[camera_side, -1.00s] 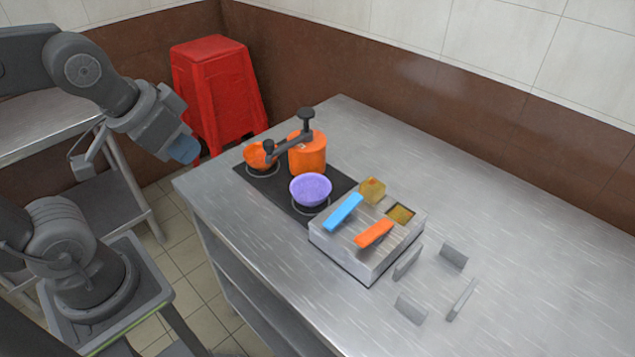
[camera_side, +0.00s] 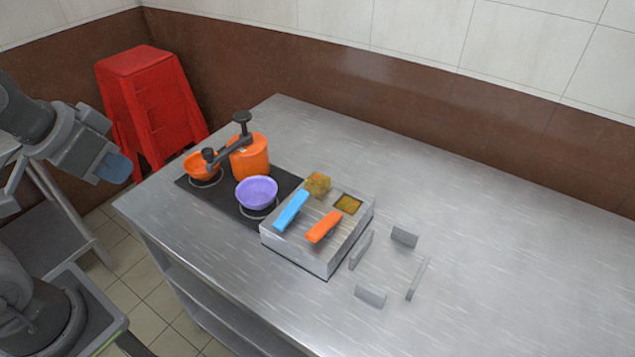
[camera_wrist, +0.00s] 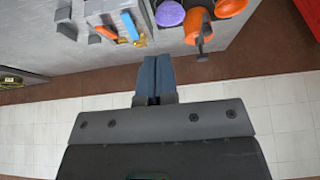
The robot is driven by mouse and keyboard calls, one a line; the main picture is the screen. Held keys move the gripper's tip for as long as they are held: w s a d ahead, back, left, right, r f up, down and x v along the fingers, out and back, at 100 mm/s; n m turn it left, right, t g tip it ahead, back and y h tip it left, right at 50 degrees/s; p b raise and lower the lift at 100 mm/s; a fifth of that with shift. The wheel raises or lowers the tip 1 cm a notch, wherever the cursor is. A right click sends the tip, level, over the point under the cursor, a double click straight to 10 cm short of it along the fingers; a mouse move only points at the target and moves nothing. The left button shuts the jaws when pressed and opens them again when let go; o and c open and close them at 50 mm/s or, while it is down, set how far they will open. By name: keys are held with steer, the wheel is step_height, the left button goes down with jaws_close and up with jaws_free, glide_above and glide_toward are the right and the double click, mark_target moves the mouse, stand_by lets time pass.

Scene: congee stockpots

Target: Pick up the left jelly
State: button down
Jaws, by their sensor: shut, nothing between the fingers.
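A yellowish jelly cube with orange bits (camera_side: 318,184), the left one, shows at the back edge of a steel box. A second yellowish patch, perhaps the right jelly (camera_side: 348,204), sits in a square opening of the box top. In the wrist view a small yellowish piece (camera_wrist: 141,42) shows beside the blue bar; I cannot tell which one it is. My gripper (camera_side: 117,168) is off the counter at the left, well away from both. Its blue-grey fingers (camera_wrist: 157,76) are shut together and empty in the wrist view.
The steel box (camera_side: 310,258) carries a blue bar (camera_side: 291,212) and an orange bar (camera_side: 324,227). Beside it are a purple bowl (camera_side: 256,193), an orange pot (camera_side: 249,158) and an orange bowl (camera_side: 200,168). Several grey plates (camera_side: 404,236) stand at right.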

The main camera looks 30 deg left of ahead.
steer(key=c, duration=0.7)
jaws_free()
steer(key=shift+c, duration=0.2)
steer(key=w+d+r+m+g, duration=0.1)
steer(key=w+r+m, duration=0.3)
steer(key=w, duration=0.4)
steer(key=m+g, duration=0.5)
steer(key=m, duration=0.9)
glide_above(317, 179)
step_height(317, 179, down, 13)
steer(key=f, duration=0.8)
steer(key=shift+w+d+f, duration=0.15)
steer(key=shift+d+f, duration=0.05)
steer(key=shift+d, duration=0.1)
steer(key=shift+a+f, duration=0.15)
steer(key=shift+f, duration=1.2)
steer(key=shift+a+f, duration=0.1)
steer(key=shift+f, duration=1.2)
